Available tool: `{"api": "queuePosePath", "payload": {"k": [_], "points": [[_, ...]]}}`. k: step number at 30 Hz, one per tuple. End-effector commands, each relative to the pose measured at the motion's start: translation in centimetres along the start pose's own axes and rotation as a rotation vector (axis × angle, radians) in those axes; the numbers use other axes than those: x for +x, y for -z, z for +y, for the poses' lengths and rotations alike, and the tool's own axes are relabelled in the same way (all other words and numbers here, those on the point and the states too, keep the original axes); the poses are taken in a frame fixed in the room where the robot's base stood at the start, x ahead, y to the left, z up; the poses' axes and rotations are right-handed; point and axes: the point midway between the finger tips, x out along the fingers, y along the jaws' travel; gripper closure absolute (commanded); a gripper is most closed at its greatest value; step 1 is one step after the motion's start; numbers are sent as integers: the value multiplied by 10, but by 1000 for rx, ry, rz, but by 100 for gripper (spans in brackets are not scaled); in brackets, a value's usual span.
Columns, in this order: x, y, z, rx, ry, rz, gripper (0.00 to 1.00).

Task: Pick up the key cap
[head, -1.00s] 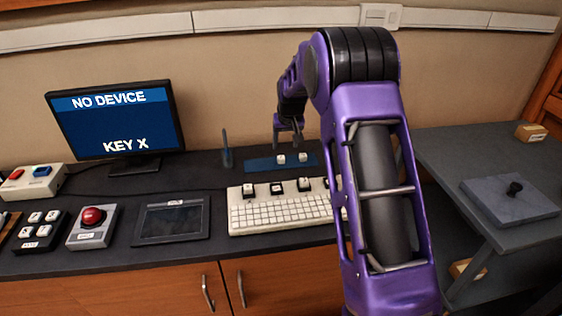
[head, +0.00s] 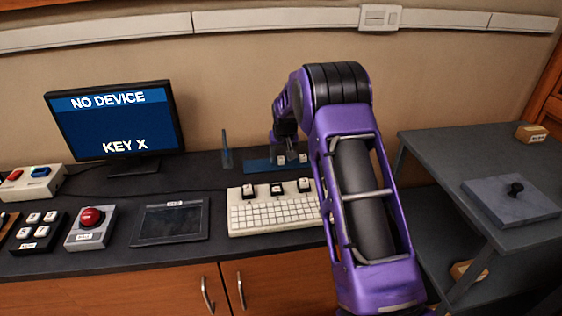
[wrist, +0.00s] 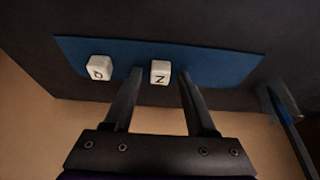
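Two white key caps lie on a blue mat (head: 255,166) at the back of the desk. In the wrist view one cap (wrist: 160,73) bears a letter that reads as Z, or N turned sideways. The other cap (wrist: 99,69) reads like Q and sits to its left. My gripper (wrist: 160,74) is open, its fingers on either side of the Z-like cap, with gaps on both sides. I cannot tell how far above the mat the fingertips are. In the head view my gripper (head: 286,150) is at the mat, partly hidden by my arm.
A keyboard (head: 270,214) with dark raised keys on top stands in front of the mat. A monitor (head: 115,125) reads "NO DEVICE" and "KEY X". A tablet (head: 170,222) and red button box (head: 90,230) are further left.

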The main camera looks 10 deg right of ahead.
Motion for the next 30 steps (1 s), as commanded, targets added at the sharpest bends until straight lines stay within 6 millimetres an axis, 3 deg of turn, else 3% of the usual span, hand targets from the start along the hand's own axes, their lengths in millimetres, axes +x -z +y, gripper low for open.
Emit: {"api": "queuePosePath", "payload": {"k": [1,9,20,23,30], "points": [[0,0,0,0,0,0,55],[0,0,0,0,0,0,100],[-3,1,0,0,0,0,100],[-13,6,0,0,0,3,100],[-58,24,0,0,0,3,100]]}}
